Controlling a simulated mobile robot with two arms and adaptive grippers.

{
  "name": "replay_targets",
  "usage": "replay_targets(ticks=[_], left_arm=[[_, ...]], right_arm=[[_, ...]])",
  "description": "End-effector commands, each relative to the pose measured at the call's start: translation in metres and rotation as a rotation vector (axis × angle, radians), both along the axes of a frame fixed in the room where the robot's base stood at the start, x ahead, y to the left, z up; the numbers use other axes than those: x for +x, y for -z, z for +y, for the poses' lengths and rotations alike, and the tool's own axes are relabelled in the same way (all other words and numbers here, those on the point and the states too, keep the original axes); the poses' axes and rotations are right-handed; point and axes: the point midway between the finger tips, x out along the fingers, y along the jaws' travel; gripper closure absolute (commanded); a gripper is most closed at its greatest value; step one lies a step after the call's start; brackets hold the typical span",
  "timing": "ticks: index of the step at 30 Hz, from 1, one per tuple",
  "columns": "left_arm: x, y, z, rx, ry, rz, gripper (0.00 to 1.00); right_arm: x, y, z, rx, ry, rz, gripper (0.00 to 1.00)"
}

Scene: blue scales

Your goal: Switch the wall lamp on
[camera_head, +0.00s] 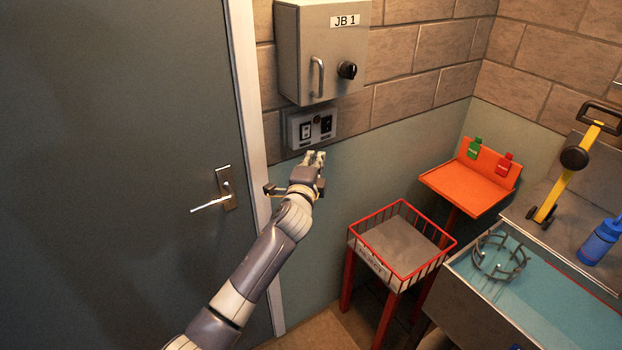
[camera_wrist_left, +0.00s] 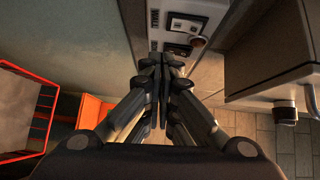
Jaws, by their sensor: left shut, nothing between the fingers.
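A small grey switch panel (camera_head: 299,141) is on the wall below the grey box. It holds a white-framed rocker switch (camera_head: 306,131) at left, a dark rocker switch (camera_head: 326,124) at right and a round reddish-brown button (camera_head: 317,119) near its top. My left gripper (camera_head: 315,156) is shut and empty, just below and in front of the panel. In the left wrist view its closed fingers (camera_wrist_left: 162,72) point toward the panel (camera_wrist_left: 184,10). I cannot tell whether they touch it. No wall lamp and no right gripper show.
The grey JB 1 box (camera_head: 305,50), with handle and black knob (camera_head: 347,70), juts out above the panel. A door (camera_head: 110,180) with a lever handle is at left. A red wire basket stand (camera_head: 400,240), an orange shelf (camera_head: 465,187) and a blue-lined basin (camera_head: 560,310) stand right.

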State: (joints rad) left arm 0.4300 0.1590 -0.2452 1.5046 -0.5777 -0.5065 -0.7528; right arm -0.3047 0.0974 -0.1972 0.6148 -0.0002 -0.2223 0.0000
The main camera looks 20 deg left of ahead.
Motion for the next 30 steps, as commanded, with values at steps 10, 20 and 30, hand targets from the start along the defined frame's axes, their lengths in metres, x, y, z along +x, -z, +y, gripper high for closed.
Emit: replay_targets(ticks=[10, 20, 30], left_arm=[[-0.051, 0.006, -0.008, -0.001, 0.003, 0.0, 1.0], [-0.064, 0.005, -0.009, -0.001, 0.003, 0.0, 1.0], [-0.063, 0.005, -0.009, -0.001, 0.003, 0.0, 1.0]], right_arm=[[0.014, 0.012, 0.027, 0.033, 0.002, -0.024, 0.6], [0.005, 0.015, 0.013, 0.016, 0.002, -0.009, 0.6], [0.006, 0.014, 0.013, 0.016, 0.003, -0.009, 0.6]])
